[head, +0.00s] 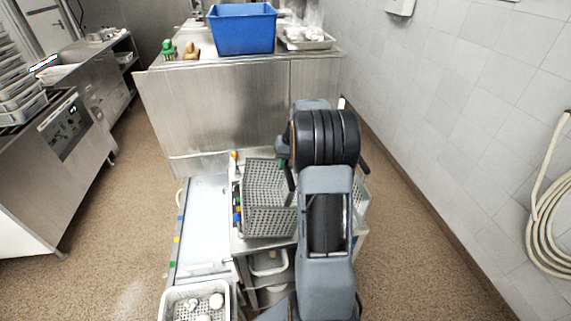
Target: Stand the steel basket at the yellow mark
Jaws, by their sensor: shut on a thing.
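The steel basket (268,222), a grey perforated box, is on or just above the steel cart in the middle of the head view; I cannot tell whether it touches the top. My gripper (288,180) is at the basket's right side, shut on its rim; my arm hides part of the grip. A yellow mark (176,239) shows on the left edge of the pale counter strip (205,225), left of the basket, among blue and green marks.
A white basket with white crockery (165,305) stands at the strip's near end. Another perforated basket (363,198) is partly hidden right of my arm. A steel counter with a blue bin (242,30) stands behind. The strip's middle is clear.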

